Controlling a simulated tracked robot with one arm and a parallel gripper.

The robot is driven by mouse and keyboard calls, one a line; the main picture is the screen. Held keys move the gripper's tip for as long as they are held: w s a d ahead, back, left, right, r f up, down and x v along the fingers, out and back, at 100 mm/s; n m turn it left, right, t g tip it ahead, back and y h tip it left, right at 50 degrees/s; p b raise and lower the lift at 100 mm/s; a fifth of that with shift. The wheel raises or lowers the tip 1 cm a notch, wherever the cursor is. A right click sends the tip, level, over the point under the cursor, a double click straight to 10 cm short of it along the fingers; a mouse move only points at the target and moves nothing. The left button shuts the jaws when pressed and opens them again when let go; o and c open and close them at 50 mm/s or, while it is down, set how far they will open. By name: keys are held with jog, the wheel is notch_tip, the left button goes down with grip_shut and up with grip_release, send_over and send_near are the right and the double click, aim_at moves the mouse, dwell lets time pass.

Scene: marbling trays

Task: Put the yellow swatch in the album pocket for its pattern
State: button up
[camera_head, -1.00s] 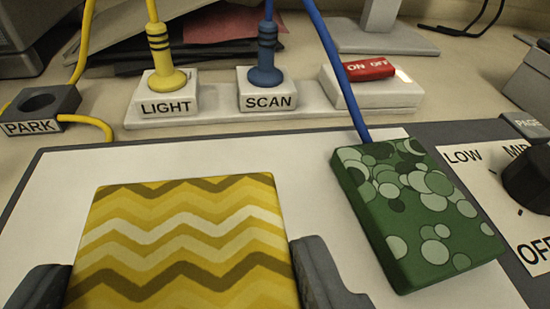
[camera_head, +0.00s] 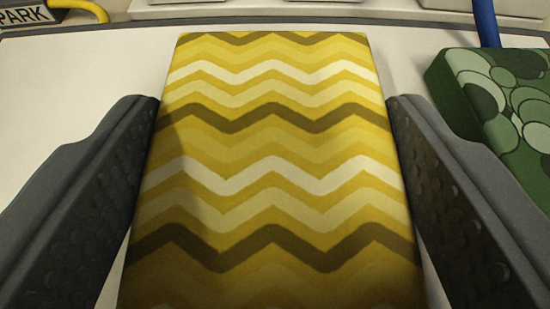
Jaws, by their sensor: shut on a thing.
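The yellow swatch (camera_head: 280,150) is a padded rectangle with a zigzag pattern in yellow, cream and dark brown. It fills the middle of the view, running from near the top down past the bottom edge. My gripper (camera_head: 273,110) has one dark grey finger along each long side of it and is shut on it. I cannot tell whether the swatch rests on the white surface or is lifted a little. No album pocket is in view.
A green swatch (camera_head: 515,85) with overlapping circles lies close beside my right finger, partly cut off, with a blue cord (camera_head: 486,22) behind it. The white surface (camera_head: 70,85) is bare on the left.

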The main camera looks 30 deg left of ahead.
jog(key=shift+f, duration=0.15)
jog(key=o, duration=1)
jog(key=shift+r, duration=0.2)
jog(key=shift+s, duration=0.15)
jog(key=v, duration=1.1)
jog(key=shift+s+d+r+p, duration=0.15)
jog(key=shift+s+d+p, duration=0.1)
jog(key=shift+p, duration=0.1)
